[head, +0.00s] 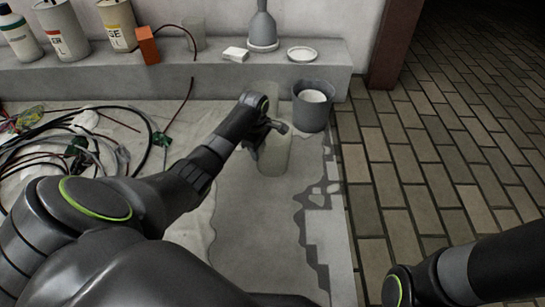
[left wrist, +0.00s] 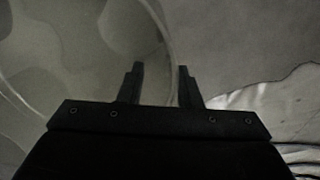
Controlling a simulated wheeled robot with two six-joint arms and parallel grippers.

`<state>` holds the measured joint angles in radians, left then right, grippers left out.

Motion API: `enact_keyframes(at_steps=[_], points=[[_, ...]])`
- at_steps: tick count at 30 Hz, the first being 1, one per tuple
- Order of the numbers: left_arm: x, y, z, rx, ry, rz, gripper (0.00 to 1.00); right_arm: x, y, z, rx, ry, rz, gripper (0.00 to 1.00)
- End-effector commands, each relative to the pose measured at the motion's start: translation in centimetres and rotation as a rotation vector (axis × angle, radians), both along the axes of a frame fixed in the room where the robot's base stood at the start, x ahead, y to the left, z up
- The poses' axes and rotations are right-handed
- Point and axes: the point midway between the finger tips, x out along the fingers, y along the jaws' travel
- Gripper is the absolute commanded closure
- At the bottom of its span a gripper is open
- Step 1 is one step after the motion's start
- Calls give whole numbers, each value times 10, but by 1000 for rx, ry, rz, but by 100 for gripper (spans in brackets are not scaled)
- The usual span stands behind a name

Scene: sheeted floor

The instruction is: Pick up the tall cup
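A tall translucent cup (head: 274,158) stands on the grey sheet at the middle of the head view. A second pale translucent form (head: 268,92) shows just behind it, partly hidden by my left wrist. My left gripper (head: 262,140) is at the upper left side of the front cup. In the left wrist view the two fingers (left wrist: 160,82) are apart. The clear curved wall of a cup (left wrist: 60,60) fills the left side there, and its edge runs between the fingers. I cannot tell whether they touch it. My right gripper is out of view.
A grey pot (head: 312,114) with a white inside stands behind the cup. Tangled cables (head: 80,145) lie at the left. A concrete ledge (head: 110,82) at the back holds several bottles and cans, an orange block (head: 148,45) and a grey vase (head: 263,25). Brick paving (head: 450,130) at the right is clear.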

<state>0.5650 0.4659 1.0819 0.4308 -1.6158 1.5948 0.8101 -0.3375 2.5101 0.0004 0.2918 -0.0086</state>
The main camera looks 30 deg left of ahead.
Motion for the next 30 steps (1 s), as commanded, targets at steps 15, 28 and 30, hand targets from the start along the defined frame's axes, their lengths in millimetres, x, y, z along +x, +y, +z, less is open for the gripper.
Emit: enact_keyframes(at_steps=[15, 28, 30], points=[[0, 0, 0, 0, -1, -1, 100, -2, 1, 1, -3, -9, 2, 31], [0, 0, 0, 0, 0, 0, 100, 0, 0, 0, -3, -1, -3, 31], [0, 0, 1, 1, 0, 0, 100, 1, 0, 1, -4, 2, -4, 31]])
